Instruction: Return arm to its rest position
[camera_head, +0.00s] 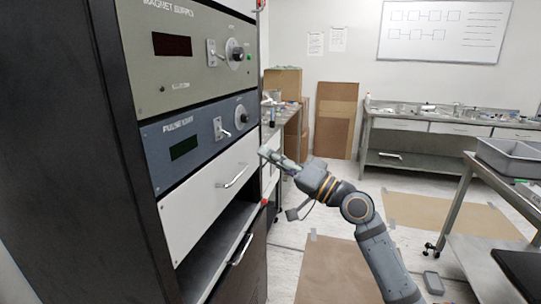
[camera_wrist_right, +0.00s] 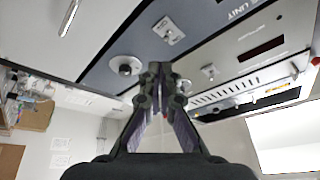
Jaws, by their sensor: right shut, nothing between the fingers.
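My right gripper (camera_head: 270,156) is at the end of the right arm, which reaches up from the lower right in the head view. It is shut and empty, in front of the white drawer's right edge or a little beyond it; the exact gap is hard to tell. In the right wrist view the closed fingers (camera_wrist_right: 160,88) meet at the middle, with the instrument panels behind them. The rack (camera_head: 75,150) holds a magnet supply panel (camera_head: 180,85), a blue-grey panel (camera_head: 185,155) and a white drawer (camera_head: 205,205) with a handle. My left gripper is not in view.
An open shelf (camera_head: 205,262) lies below the drawer. A steel bench (camera_head: 385,163) stands along the back wall. A cart with grey trays (camera_head: 510,155) is at the right. Cardboard sheets (camera_head: 335,275) lie on the floor, with open floor between rack and cart.

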